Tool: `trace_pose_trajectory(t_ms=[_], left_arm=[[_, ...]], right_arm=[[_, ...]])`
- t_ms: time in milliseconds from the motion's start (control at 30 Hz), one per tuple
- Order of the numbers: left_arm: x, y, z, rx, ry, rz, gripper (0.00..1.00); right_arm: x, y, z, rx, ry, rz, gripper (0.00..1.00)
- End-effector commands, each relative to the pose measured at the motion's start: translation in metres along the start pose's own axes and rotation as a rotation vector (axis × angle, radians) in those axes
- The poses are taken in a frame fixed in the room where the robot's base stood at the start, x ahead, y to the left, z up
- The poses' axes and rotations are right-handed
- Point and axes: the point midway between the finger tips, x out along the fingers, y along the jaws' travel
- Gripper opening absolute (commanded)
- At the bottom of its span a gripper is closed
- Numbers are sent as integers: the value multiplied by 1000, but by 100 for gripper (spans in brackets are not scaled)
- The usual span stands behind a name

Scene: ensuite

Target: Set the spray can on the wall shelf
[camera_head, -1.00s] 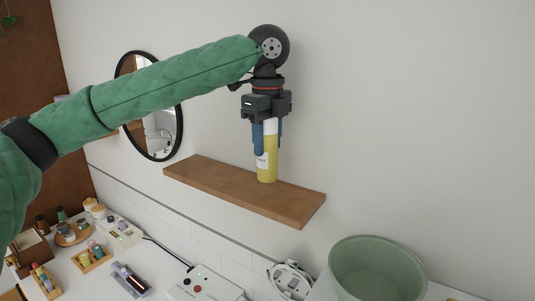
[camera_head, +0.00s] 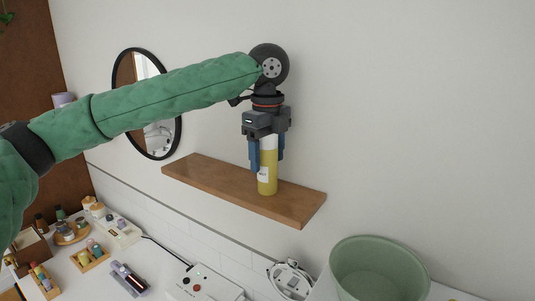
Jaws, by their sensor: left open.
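The spray can (camera_head: 267,178), yellow with a white top and a pale label, is upright at the wooden wall shelf (camera_head: 218,182), near the middle of its length. Its base appears to rest on the shelf top. My left gripper (camera_head: 267,168) points down from above, its blue fingers on either side of the can's upper part. The fingers are open, with a small gap showing between them and the can. The top of the can is hidden by the gripper body. My right gripper is not in view.
A round black-framed mirror (camera_head: 148,104) hangs left of the shelf. Below is a counter with a green bin (camera_head: 378,270), a white box with buttons (camera_head: 200,286) and small wooden trays of bottles (camera_head: 90,256). The shelf is bare on both sides of the can.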

Motion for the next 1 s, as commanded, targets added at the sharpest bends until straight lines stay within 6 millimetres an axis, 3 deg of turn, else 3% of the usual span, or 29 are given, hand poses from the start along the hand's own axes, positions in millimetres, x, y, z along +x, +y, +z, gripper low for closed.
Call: trace_pose_trajectory(t_ms=[233,700,1000], left_arm=[[-11,0,0,0,0,-2,64],[-96,0,0,0,0,-2,64],[-122,0,0,0,0,-1,64]], right_arm=[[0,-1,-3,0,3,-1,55],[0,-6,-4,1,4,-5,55],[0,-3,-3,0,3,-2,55]])
